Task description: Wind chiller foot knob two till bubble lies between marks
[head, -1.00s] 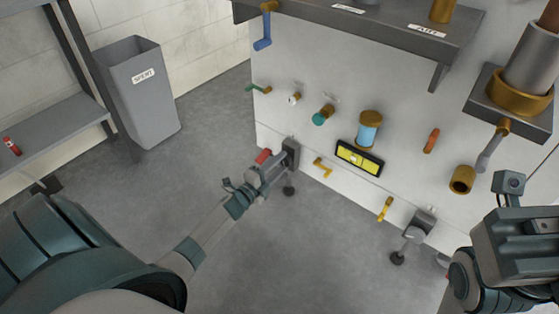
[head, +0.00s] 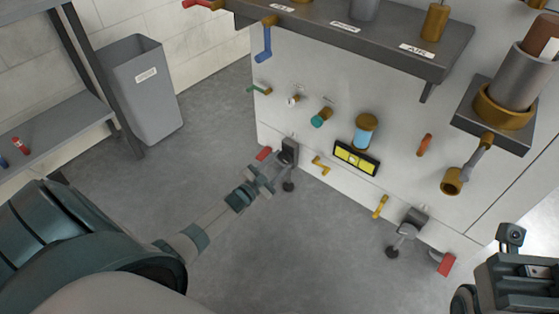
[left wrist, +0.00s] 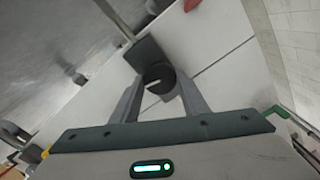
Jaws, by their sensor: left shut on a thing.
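My left gripper (head: 281,168) is at the left foot on the front of the white chiller, low near the floor. In the left wrist view its two fingers (left wrist: 160,92) are shut on a dark round knob (left wrist: 157,74) with a pale line on its face. The foot's grey bracket (head: 290,147) and round pad (head: 288,186) show in the head view; the knob is mostly hidden there. The yellow level (head: 343,154) in a black frame is on the panel; its bubble is too small to place surely between marks. My right gripper (head: 535,270) is partly in view at lower right.
A second foot (head: 412,219) with a red part (head: 446,263) stands to the right. Yellow handles (head: 320,165), a blue-glass cup (head: 366,130) and a brass-ended pipe (head: 452,182) project from the panel. A grey bin (head: 140,95) stands back left. Floor between is clear.

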